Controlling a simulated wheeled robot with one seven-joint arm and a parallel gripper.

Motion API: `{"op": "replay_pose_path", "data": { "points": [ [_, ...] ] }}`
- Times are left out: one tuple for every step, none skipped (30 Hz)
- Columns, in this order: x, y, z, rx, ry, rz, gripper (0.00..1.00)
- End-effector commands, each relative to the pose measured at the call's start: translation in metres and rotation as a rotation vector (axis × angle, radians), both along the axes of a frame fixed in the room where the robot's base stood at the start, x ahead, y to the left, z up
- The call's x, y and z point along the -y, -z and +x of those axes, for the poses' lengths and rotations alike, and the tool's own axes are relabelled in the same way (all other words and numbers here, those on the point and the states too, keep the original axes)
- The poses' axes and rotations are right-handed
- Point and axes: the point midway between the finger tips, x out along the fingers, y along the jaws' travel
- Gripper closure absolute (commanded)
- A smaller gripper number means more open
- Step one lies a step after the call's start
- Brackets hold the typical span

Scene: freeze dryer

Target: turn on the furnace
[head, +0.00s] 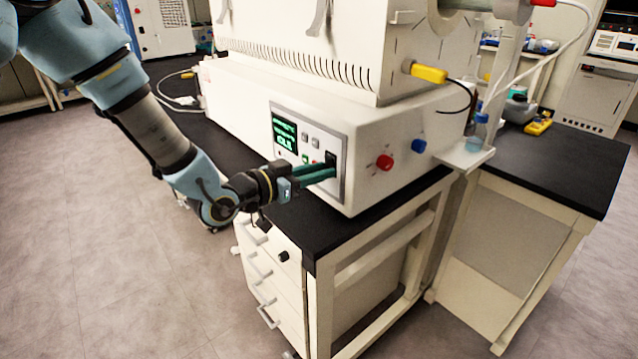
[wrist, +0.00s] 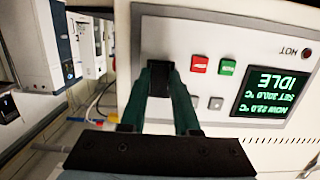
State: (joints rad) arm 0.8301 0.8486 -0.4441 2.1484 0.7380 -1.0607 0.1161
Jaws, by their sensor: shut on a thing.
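The furnace (head: 250,95) is a large white unit on a black-topped bench. Its grey-framed control panel (head: 343,185) also shows upside down in the wrist view (wrist: 215,25). The panel's lit green display (wrist: 269,95) reads IDLE, with NOW 22.0 °C. A red button (wrist: 200,64) and a green button (wrist: 228,67) sit beside a black switch (wrist: 158,72). My gripper (wrist: 163,82) has its two green fingers at the black switch, one on each side, shut on it. In the head view my gripper (head: 331,170) reaches the panel's right part, and its fingers partly hide the switch.
A small bottle (head: 477,133) stands on a side shelf. The floor left of the bench is open.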

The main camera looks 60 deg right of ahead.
Motion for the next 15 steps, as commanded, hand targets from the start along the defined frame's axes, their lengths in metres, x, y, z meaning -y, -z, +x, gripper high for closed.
{"op": "replay_pose_path", "data": {
  "points": [
    [-0.0001,0.0026,0.0001,-0.002,0.000,-0.007,1.00],
    [-0.0002,0.0020,0.0001,-0.003,0.000,-0.010,1.00],
    [-0.0002,0.0012,0.0000,-0.004,0.000,-0.012,1.00],
    [-0.0001,0.0007,-0.0001,-0.004,0.000,-0.013,1.00],
    [-0.0002,0.0004,-0.0001,-0.004,0.000,-0.013,1.00],
    [-0.0002,0.0000,-0.0002,-0.004,0.000,-0.013,1.00],
    [-0.0002,-0.0001,-0.0001,-0.004,0.000,-0.013,1.00],
    [-0.0002,-0.0001,-0.0001,-0.004,0.000,-0.013,1.00],
    [-0.0002,-0.0001,-0.0001,-0.004,0.000,-0.013,1.00],
    [-0.0002,-0.0001,-0.0001,-0.004,0.000,-0.013,1.00],
    [-0.0002,-0.0001,-0.0001,-0.004,0.000,-0.013,1.00],
    [-0.0002,-0.0001,-0.0001,-0.004,0.000,-0.013,0.69],
    [-0.0002,0.0000,-0.0001,-0.004,0.000,-0.012,0.66],
    [-0.0002,0.0000,-0.0001,-0.004,0.000,-0.012,0.62],
    [-0.0002,0.0000,-0.0001,-0.004,0.000,-0.012,0.58]
  ]
}}
